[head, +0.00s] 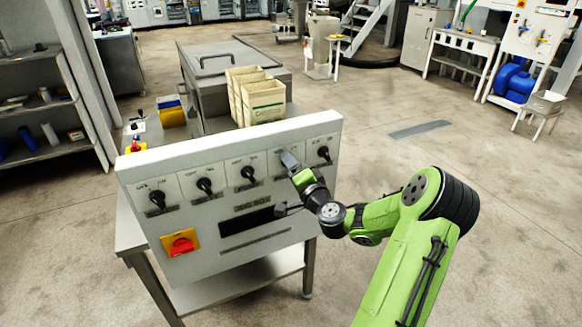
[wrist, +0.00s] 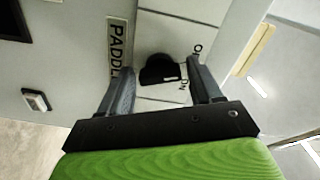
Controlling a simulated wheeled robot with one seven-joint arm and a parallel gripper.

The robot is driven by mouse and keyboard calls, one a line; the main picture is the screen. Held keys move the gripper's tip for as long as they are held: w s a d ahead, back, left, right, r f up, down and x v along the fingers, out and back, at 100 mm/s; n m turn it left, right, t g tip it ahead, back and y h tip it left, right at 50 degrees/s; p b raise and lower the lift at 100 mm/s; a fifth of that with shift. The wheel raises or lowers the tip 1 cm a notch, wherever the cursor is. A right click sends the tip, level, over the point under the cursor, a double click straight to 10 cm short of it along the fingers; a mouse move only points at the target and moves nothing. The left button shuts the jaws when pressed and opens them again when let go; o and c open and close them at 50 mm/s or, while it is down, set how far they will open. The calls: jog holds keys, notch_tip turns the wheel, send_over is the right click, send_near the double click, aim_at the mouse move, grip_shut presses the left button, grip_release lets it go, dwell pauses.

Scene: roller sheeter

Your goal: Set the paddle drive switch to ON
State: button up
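The switch panel (head: 228,198) stands upright with a row of black rotary switches along its upper part. My gripper (head: 288,162) is at the fourth switch from the left and hides it in the head view. In the wrist view the paddle drive switch (wrist: 158,70) is a black knob beside a label (wrist: 117,47) reading "PADDL", the rest cut off. My gripper (wrist: 160,80) is open there, its two fingers on either side of the knob with gaps showing. Small position lettering lies near the right finger, partly hidden; I cannot tell which position the knob is at.
Other black switches (head: 204,186) sit to the left, and one (head: 323,153) sits close on the right. A red and yellow rotary switch (head: 181,243) is at the panel's lower left. Beige bins (head: 262,101) stand behind the panel.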

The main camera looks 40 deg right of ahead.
jog(key=c, duration=0.8)
jog(key=shift+m+p, duration=2.3)
jog(key=shift+m, duration=2.1)
jog(key=o, duration=1.1)
jog(key=shift+c, duration=0.2)
